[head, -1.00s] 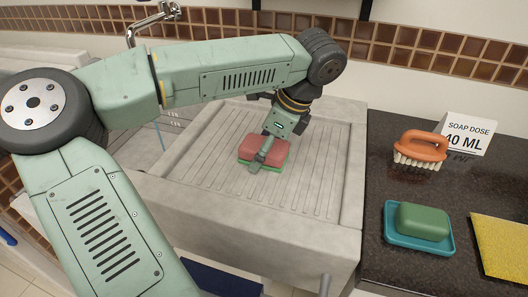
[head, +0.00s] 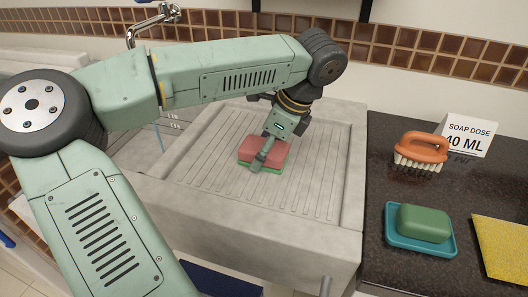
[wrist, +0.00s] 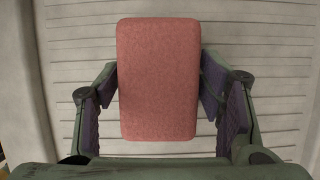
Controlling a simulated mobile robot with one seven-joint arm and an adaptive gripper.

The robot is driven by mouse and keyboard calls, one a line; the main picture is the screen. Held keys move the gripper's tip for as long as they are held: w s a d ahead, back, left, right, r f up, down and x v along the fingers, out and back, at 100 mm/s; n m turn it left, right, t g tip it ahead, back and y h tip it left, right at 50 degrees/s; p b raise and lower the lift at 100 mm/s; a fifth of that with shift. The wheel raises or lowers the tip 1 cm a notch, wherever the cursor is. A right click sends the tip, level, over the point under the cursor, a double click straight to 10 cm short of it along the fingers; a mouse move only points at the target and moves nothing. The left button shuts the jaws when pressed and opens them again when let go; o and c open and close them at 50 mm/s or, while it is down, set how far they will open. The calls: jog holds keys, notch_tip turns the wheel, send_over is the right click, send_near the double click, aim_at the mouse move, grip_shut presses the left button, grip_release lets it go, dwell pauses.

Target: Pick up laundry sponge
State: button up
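The laundry sponge (head: 264,151) lies on the ribbed slope of the stone sink, its red side up and a green layer underneath. In the wrist view the red face (wrist: 158,80) stands upright in the picture between my two fingers. My gripper (head: 265,154) is down at the sponge, with one finger on its near side. In the wrist view my gripper (wrist: 159,85) has its dark purple pads close along both sides of the sponge. I cannot tell whether the pads press on it. The far finger is hidden in the head view.
On the dark counter at right are an orange brush (head: 421,151), a teal dish (head: 421,246) with green soap (head: 424,222), a yellow cloth (head: 502,246) and a soap-dose card (head: 468,132). A metal tap (head: 154,22) stands behind my arm. The slope around the sponge is bare.

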jog(key=shift+s+a+f, duration=0.1)
jog(key=shift+s+f, duration=0.1)
jog(key=shift+f, duration=0.05)
jog(key=c, duration=0.5)
